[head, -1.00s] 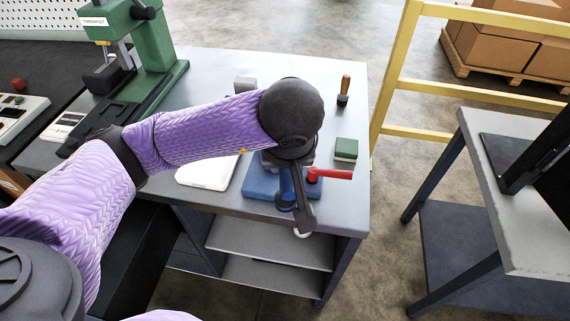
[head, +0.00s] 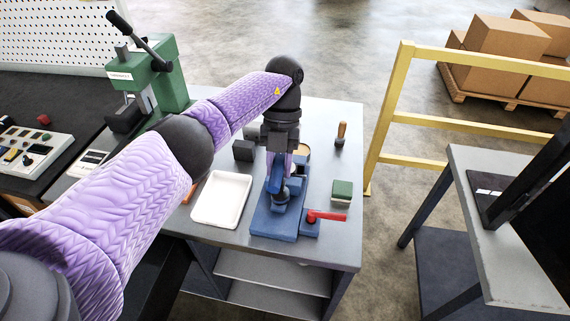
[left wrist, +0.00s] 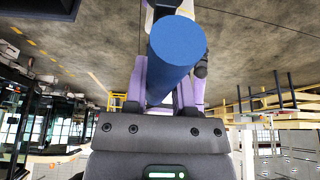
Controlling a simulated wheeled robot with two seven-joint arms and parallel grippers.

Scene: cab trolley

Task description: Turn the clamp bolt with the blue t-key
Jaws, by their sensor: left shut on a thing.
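My left gripper (head: 279,165) points down over the blue clamp fixture (head: 273,225) on the grey bench and is shut on the blue t-key (head: 275,184). In the left wrist view the blue round end of the t-key (left wrist: 172,48) shows large between the finger parts. The key's lower end is over the middle of the fixture; whether it sits on the clamp bolt cannot be told, as the bolt is hidden. A red lever (head: 327,216) sits at the fixture's right front. My right gripper is not in view.
A white tray (head: 221,199) lies left of the fixture. A green-topped block (head: 342,189) and a wooden-handled tool (head: 341,133) stand to the right. A green press (head: 160,75) is at the back left. A yellow rail (head: 383,110) stands beyond the bench's right edge.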

